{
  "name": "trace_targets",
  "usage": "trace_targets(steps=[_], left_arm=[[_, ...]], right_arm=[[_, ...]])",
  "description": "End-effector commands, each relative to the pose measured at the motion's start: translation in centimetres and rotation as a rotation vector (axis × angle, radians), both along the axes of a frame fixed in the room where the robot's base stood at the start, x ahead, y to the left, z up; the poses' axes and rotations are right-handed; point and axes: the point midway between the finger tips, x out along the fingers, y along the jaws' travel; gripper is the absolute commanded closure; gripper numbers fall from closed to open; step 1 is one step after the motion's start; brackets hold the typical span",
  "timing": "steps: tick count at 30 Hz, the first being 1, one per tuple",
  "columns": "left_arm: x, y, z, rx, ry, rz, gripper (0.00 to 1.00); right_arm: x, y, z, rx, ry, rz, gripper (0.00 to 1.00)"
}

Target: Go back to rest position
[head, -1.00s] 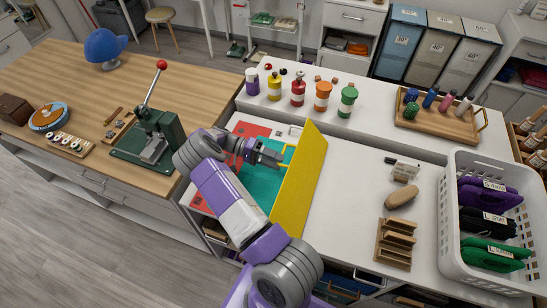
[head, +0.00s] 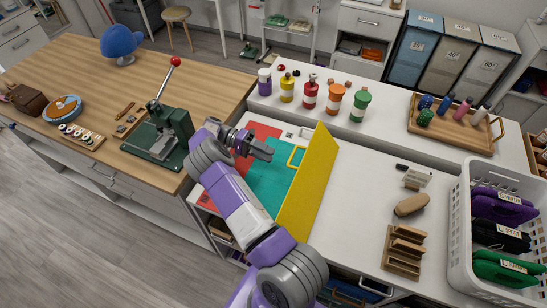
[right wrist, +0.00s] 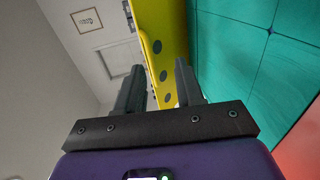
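My right gripper (head: 260,149) is over the red panel (head: 255,136) and teal panel (head: 272,186) on the white counter, left of the upright yellow panel (head: 309,180). In the right wrist view its two fingers (right wrist: 158,85) stand apart with nothing held between them. The yellow panel shows behind them, with dark round spots along it, and the teal panel (right wrist: 250,55) is to the right. A yellow loop handle (head: 296,157) shows between the gripper and the yellow panel. My left gripper is not in view.
A green press (head: 165,135) with a red-knobbed lever stands left of my arm on the wooden table (head: 75,75). Several bottles, including a red one (head: 310,92), line the raised ledge behind. A white basket (head: 470,255) stands at right. The counter between the yellow panel and wooden rack (head: 404,250) is clear.

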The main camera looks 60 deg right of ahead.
Motion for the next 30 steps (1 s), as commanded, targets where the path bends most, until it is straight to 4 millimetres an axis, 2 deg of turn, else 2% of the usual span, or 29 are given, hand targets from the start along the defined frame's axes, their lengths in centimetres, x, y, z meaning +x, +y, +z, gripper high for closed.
trace_targets(steps=[5, 23, 26, 30], left_arm=[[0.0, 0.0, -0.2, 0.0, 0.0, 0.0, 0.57], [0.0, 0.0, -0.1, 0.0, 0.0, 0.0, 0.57], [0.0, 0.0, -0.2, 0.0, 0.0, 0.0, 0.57], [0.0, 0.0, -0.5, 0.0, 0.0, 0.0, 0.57]], right_arm=[[0.6, 0.1, 0.1, 0.0, 0.001, -0.001, 0.63], [0.7, 0.1, 0.2, -0.001, -0.001, 0.0, 0.63], [0.8, -0.3, 0.3, -0.001, -0.043, 0.015, 0.63], [1.9, -1.6, 0.2, 0.002, -0.224, 0.088, 0.63]])
